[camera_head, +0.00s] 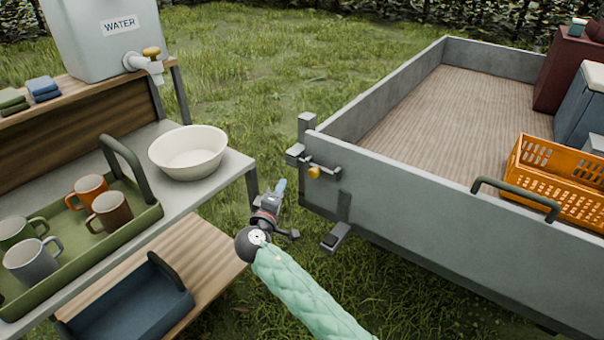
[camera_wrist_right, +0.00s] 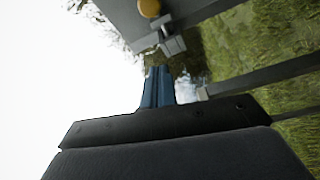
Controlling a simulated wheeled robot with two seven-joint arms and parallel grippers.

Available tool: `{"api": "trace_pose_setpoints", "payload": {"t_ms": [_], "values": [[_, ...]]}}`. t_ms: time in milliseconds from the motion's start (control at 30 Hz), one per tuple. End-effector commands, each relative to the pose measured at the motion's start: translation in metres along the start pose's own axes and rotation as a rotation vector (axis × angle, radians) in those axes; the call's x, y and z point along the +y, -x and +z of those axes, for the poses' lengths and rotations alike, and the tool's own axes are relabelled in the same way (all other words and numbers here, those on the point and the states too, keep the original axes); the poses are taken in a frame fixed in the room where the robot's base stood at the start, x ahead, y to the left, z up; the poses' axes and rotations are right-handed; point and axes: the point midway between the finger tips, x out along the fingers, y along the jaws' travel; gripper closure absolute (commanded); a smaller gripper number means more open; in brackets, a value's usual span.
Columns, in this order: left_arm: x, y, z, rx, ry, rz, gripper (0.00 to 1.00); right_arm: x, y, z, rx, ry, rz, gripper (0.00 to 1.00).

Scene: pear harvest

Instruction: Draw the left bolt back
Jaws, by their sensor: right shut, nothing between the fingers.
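The left bolt (camera_head: 322,166) is a grey rod with a yellow knob (camera_head: 314,173). It sits at the left corner of the trailer's grey tailgate (camera_head: 430,220), by the corner post. My right gripper (camera_head: 281,185) is shut and empty, its blue fingertips to the left of the knob and a little lower in the picture, apart from it. In the right wrist view the blue fingers (camera_wrist_right: 158,75) are together, and the yellow knob (camera_wrist_right: 149,8) shows at the top edge. My left gripper is not in view.
A shelf unit on the left holds a white bowl (camera_head: 189,150), a green tray (camera_head: 140,226) of mugs and a water container (camera_head: 104,40). The trailer bed (camera_head: 440,120) carries an orange crate (camera_head: 520,160). Grass lies between shelf and trailer.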

Motion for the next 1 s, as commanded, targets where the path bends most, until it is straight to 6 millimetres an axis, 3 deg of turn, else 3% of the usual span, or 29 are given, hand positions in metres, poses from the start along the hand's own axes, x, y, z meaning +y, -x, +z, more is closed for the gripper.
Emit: {"api": "trace_pose_setpoints", "payload": {"t_ms": [367,900,1000], "values": [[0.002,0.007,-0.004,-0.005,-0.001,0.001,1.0,0.002,-0.011,0.0,-0.001,0.0,0.001,1.0],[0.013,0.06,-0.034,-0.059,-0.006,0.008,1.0,0.002,-0.096,0.0,-0.002,0.0,0.0,1.0],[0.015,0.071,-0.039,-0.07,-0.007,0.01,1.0,0.001,-0.099,0.007,-0.001,0.001,-0.002,1.0]]}}
